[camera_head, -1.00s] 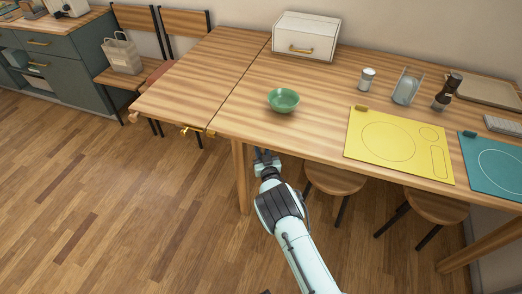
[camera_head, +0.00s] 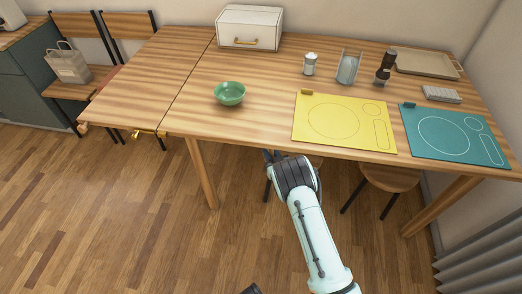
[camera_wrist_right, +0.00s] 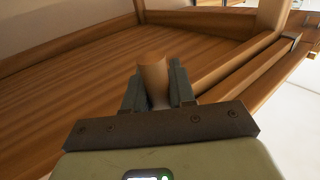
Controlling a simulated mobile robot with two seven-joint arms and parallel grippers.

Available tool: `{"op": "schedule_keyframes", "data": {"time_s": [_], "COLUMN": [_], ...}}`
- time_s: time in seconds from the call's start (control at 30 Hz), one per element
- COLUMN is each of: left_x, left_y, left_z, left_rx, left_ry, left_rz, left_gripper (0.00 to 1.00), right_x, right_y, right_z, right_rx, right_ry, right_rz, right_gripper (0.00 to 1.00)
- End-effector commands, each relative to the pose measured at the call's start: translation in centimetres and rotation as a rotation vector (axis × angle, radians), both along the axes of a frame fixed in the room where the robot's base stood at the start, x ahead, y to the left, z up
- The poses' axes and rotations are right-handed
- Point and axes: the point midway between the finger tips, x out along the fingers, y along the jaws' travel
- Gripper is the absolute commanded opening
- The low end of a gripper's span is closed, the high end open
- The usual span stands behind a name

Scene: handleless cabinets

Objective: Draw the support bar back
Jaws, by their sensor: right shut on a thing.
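My right gripper (camera_wrist_right: 155,88) is shut on a wooden peg-like piece (camera_wrist_right: 152,76) in the right wrist view, below the tabletop. I take this piece to be part of the support bar; how it joins the rest is hidden. A long wooden rail (camera_wrist_right: 245,65) runs to the right of the fingers under the table. In the head view my right gripper (camera_head: 272,156) is at the table's front edge, mostly hidden by my arm and the tabletop. The table leaf (camera_head: 130,90) on the left lies level with the main tabletop (camera_head: 260,122). My left gripper is not in view.
A green bowl (camera_head: 230,93), yellow mat (camera_head: 345,122) and teal mat (camera_head: 455,135) lie on the table. A table leg (camera_head: 203,175) stands left of my arm, and a stool (camera_head: 388,178) stands right.

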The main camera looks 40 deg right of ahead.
Motion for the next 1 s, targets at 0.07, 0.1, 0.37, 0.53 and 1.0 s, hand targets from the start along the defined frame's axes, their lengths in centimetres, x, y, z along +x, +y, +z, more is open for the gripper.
{"op": "schedule_keyframes", "data": {"time_s": [0.07, 0.1, 0.37, 0.53, 1.0], "left_x": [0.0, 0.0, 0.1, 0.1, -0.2], "left_y": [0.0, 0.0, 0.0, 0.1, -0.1], "left_z": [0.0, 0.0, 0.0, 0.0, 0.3], "left_rx": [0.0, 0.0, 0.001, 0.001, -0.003], "left_ry": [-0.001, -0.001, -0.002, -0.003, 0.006], "left_rz": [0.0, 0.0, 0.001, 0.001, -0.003], "left_gripper": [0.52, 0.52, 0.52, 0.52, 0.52], "right_x": [-0.3, -0.4, -0.6, -0.6, -1.8], "right_y": [-0.2, -0.3, -0.5, -0.6, -0.1], "right_z": [0.0, 0.0, -0.1, -0.1, 0.0], "right_rx": [0.0, 0.001, 0.0, -0.001, 0.003], "right_ry": [-0.001, 0.0, 0.002, 0.003, 0.002], "right_rz": [0.0, 0.0, -0.004, -0.006, -0.003], "right_gripper": [0.0, 0.0, 0.0, 0.41, 0.45]}}
